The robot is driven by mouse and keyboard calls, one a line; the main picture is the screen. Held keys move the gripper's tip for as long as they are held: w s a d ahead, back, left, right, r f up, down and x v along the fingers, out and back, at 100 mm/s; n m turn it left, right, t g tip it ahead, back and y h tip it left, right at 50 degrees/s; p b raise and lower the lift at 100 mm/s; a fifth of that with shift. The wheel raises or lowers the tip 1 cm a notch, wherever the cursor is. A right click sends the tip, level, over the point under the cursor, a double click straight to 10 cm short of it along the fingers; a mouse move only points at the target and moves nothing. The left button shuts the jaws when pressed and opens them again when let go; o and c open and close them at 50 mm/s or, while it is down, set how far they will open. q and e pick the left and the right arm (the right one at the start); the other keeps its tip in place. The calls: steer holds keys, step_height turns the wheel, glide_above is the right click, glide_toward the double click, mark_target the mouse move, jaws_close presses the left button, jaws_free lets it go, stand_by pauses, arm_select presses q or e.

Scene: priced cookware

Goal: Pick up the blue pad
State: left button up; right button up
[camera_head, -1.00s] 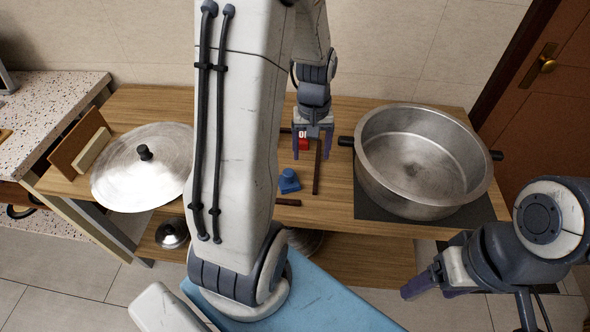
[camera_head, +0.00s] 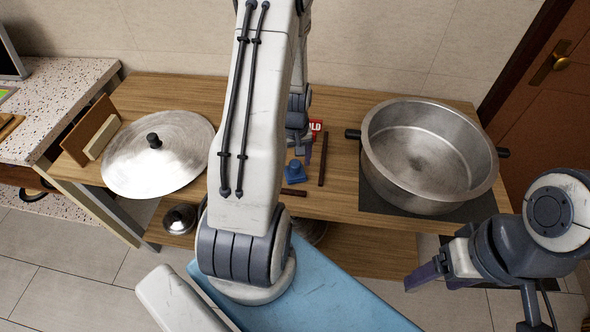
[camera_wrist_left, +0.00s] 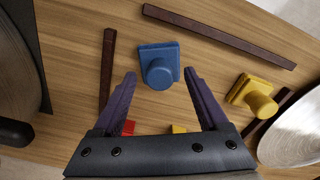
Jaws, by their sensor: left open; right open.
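The blue pad (camera_head: 295,172), a small square block with a round knob, lies on the wooden table near its front edge. It also shows in the left wrist view (camera_wrist_left: 160,68). My left gripper (camera_head: 298,148) is open and empty, partly hidden behind my own arm in the head view. In the left wrist view its two fingers point toward the blue pad, one to each side of it, with the pad around and just beyond the fingertips. Whether they touch it I cannot tell. My right gripper (camera_head: 438,274) is open and empty, in front of the table at the right.
A yellow pad (camera_wrist_left: 251,94) and dark wooden strips (camera_wrist_left: 108,70) lie near the blue pad. A red SOLD sign (camera_head: 316,127) is behind it. A large steel pot (camera_head: 428,150) stands right, a round lid (camera_head: 158,160) left.

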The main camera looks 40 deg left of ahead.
arm_select(q)
steer(key=shift+f, duration=0.7)
jaws_close()
steer(key=shift+r, duration=0.1)
steer(key=shift+r, duration=0.55)
step_height(320, 180, up, 3)
steer(key=shift+w+f+b, duration=0.1)
steer(key=shift+b, duration=0.3)
steer(key=w+d+r+b, duration=0.1)
steer(key=w+d+r, duration=0.2)
steer(key=d+r, duration=0.4)
steer(key=d, duration=0.4)
steer(key=shift+w, duration=0.3)
